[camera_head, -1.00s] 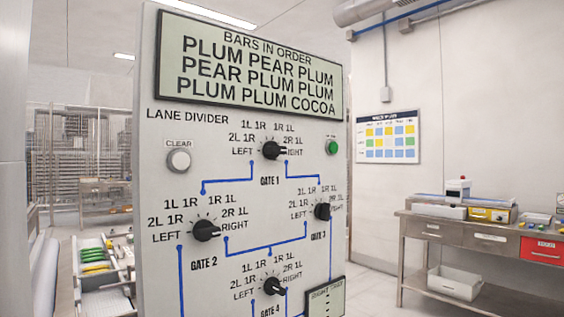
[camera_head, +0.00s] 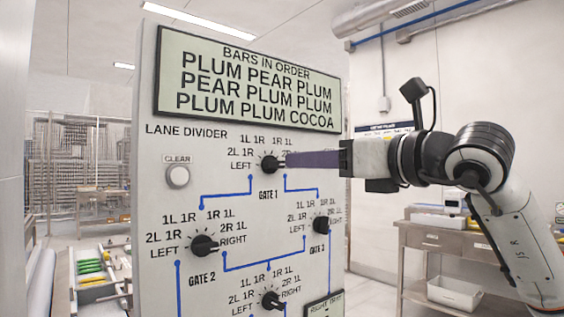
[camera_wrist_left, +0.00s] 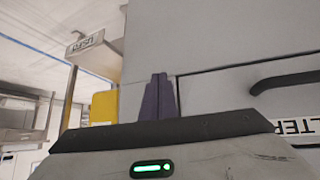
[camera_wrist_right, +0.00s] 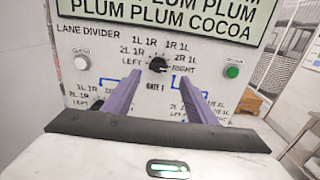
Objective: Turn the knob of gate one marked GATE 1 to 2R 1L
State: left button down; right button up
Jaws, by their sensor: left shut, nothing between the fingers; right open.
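The GATE 1 knob (camera_head: 269,164) is a black dial at the top of the white lane divider panel (camera_head: 150,215). It also shows in the right wrist view (camera_wrist_right: 157,64), where its pointer aims right, toward the RIGHT label. The 2R 1L label (camera_wrist_right: 185,58) lies just above that side. My right gripper (camera_head: 287,160) points at the knob from the right. In the right wrist view its open purple fingers (camera_wrist_right: 160,76) stand to either side of the knob's line; contact cannot be told. My left gripper (camera_wrist_left: 159,76) is shut and empty, away from this knob.
The display (camera_head: 245,82) lists bars above the knob. GATE 2 (camera_head: 204,245), GATE 3 (camera_head: 320,224) and another knob (camera_head: 271,299) sit below. A white CLEAR button (camera_head: 178,177) is left; a green button (camera_wrist_right: 232,72) is right. A workbench (camera_head: 450,240) stands behind my right arm.

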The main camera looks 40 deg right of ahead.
aim_at(278, 162)
jog(key=w, duration=0.3)
jog(key=w+p, duration=0.1)
jog(key=w, duration=0.2)
jog(key=w+a+p, duration=0.1)
jog(key=w, duration=0.2)
jog(key=shift+w+f, duration=0.1)
jog(key=shift+w, duration=0.1)
jog(key=shift+c, duration=0.3)
jog(key=c, duration=1)
